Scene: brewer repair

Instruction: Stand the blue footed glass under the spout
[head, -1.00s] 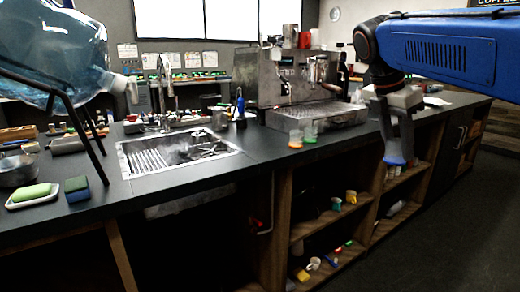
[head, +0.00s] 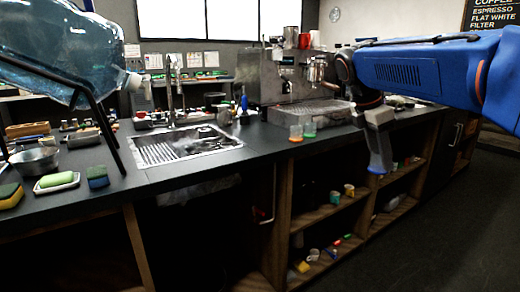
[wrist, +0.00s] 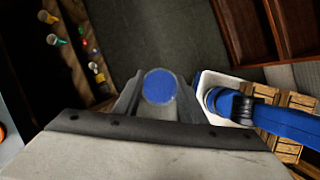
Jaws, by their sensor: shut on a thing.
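My gripper (head: 378,140) is shut on the blue footed glass (head: 380,164) and holds it in the air in front of the counter, at the right of the head view. Only a blue end of the glass shows below the fingers. In the wrist view a round blue face of the glass (wrist: 160,86) lies between the two fingers; its stem and bowl are not clear. A large blue water bottle (head: 70,45) lies tilted in a black stand at the far left, with a white spout (head: 134,82) at its neck. The counter under that spout is partly visible.
A sink (head: 185,146) is set in the dark counter (head: 200,175). An espresso machine (head: 290,80) stands behind two small cups, orange (head: 296,132) and green (head: 310,129). A green sponge on a dish (head: 57,181) is at left. Open shelves (head: 325,215) hold small cups below.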

